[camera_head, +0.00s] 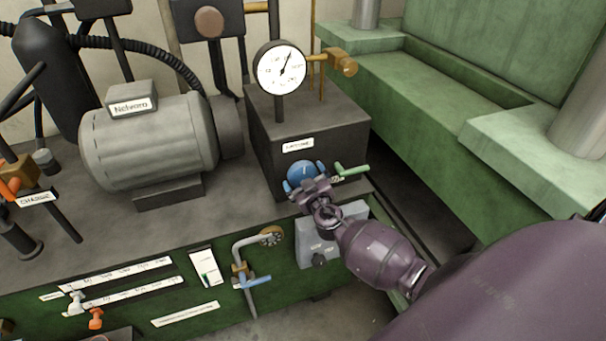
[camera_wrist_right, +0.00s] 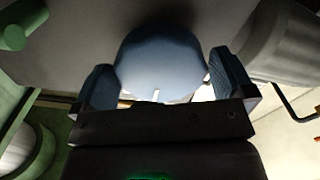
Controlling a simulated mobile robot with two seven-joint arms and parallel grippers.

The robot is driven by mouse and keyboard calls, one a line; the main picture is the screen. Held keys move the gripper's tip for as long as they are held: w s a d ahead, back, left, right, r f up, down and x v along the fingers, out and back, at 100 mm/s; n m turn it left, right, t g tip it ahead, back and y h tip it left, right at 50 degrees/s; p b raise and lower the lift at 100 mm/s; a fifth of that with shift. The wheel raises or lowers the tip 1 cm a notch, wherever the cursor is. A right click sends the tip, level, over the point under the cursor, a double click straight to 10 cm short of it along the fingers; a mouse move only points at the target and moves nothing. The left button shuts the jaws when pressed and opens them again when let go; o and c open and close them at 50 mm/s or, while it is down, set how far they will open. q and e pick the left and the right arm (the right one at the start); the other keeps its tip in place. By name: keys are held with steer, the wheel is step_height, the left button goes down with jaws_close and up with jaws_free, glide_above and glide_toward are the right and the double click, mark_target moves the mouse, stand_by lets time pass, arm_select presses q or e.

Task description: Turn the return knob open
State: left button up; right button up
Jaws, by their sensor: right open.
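A round blue knob (camera_head: 303,171) with a small white mark sits at the front of the dark box under the gauge. I take it for the return knob; no label on it can be read. My right gripper (camera_head: 305,179) is at the knob, open, with one blue-padded finger on each side. In the right wrist view the knob (camera_wrist_right: 160,65) fills the space between the fingertips (camera_wrist_right: 161,78). Small gaps seem to show beside it, but contact is hard to judge. My left gripper is not in view.
A green-handled lever (camera_head: 352,170) sticks out just right of the knob. The gauge (camera_head: 281,68) stands on the dark box (camera_head: 312,125). A grey motor (camera_head: 150,140) is to the left, a blue-handled valve (camera_head: 252,281) below left. Green press framework (camera_head: 480,125) rises at the right.

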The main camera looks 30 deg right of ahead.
steer(key=shift+x, duration=0.8)
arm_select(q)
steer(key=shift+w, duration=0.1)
arm_select(e)
steer(key=c, duration=0.7)
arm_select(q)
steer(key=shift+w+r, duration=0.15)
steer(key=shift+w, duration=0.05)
arm_select(e)
steer(key=shift+o, duration=0.2)
